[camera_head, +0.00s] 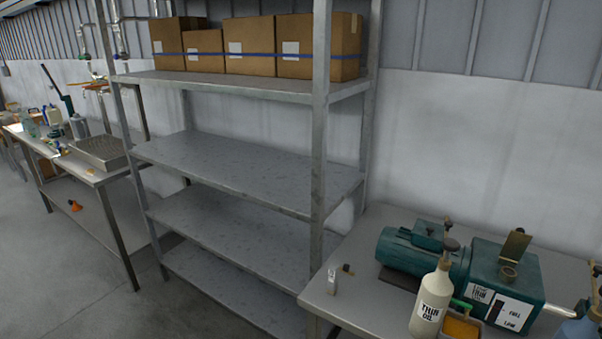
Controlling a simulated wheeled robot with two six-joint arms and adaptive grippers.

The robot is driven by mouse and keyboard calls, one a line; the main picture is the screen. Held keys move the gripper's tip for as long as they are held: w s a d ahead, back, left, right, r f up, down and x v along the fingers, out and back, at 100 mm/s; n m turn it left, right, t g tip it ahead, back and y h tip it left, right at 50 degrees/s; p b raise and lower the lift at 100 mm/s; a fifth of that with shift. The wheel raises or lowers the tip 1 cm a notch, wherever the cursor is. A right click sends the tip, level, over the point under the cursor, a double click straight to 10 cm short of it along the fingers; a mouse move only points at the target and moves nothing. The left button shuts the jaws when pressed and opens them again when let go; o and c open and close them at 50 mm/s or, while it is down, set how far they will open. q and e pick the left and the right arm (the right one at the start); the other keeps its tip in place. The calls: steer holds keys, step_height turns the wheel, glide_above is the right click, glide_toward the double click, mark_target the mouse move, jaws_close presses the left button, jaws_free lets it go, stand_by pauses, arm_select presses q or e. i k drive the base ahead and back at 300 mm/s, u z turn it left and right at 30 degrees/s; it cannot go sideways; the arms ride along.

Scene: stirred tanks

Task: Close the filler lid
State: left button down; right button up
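The green machine (420,255) stands on the table at the lower right. On top of its right-hand block, a brass-coloured lid (517,243) stands raised and tilted up, apart from the round filler opening (508,272) just below it. The front of the block carries labels, with "FULL" and "LOW" marks. Neither of my grippers is in view.
A bottle labelled "THIN OIL" (431,303) stands in front of the machine, beside an orange-filled tray (462,326). A metal shelf (240,170) with cardboard boxes (249,46) stands left of the table.

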mark_target(514, 248)
steer(key=z, duration=1.2)
